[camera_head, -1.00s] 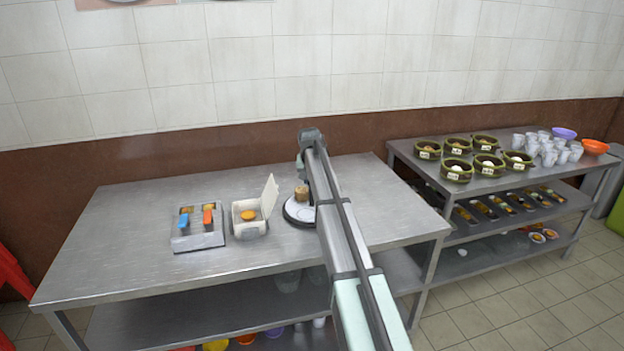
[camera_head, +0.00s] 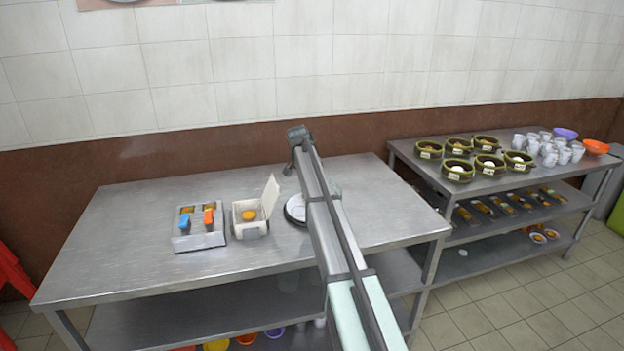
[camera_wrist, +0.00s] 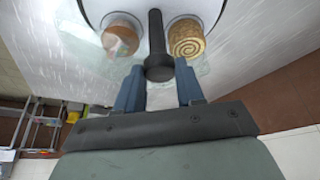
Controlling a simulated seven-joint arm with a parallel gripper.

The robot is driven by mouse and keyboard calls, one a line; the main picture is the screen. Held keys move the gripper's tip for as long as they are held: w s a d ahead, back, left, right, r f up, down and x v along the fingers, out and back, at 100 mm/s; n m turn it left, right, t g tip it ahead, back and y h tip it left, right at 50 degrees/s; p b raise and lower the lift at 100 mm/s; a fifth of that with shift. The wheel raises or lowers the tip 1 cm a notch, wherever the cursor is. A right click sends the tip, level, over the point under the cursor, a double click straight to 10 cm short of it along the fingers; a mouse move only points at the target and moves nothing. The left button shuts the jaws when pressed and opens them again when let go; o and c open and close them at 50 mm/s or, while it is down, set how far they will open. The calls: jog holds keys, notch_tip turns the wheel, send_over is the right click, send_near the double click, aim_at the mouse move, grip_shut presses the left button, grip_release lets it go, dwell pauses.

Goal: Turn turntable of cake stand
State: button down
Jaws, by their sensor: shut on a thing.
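The cake stand's turntable (camera_head: 294,210) is a white disc with a dark rim on the metal table, partly hidden behind my arm in the head view. In the wrist view the pale turntable (camera_wrist: 101,8) fills the top. It carries a swirled roll cake (camera_wrist: 187,41) and a round brown-and-white cake (camera_wrist: 121,40). A black post (camera_wrist: 156,35) with a wider round end stands between them. My gripper (camera_wrist: 160,73) has its two blue fingers on either side of that end and is shut on it. Its fingertips are hidden in the head view.
A white box with a raised lid (camera_head: 250,228) stands close left of the turntable. Further left is a grey tray (camera_head: 200,240) with blue and orange items. The table's left side is clear. A second table (camera_head: 400,143) at right holds several green bowls and white cups.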

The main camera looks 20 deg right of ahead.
jog(key=shift+w+m+g+h, duration=0.1)
jog(key=shift+m+g+h, duration=0.3)
jog(key=shift+m, duration=1.05)
jog(key=shift+w+m+g+h, duration=0.15)
jog(key=shift+m+g, duration=0.45)
jog(key=shift+m, duration=0.85)
jog(key=shift+m+g, duration=0.7)
jog(key=shift+m, duration=1.3)
jog(key=shift+m+g, duration=0.3)
jog(key=shift+m, duration=0.3)
jog(key=c, duration=0.7)
grip_release()
jog(key=v, duration=1.3)
jog(key=shift+a+r, duration=0.1)
jog(key=shift+r, duration=0.3)
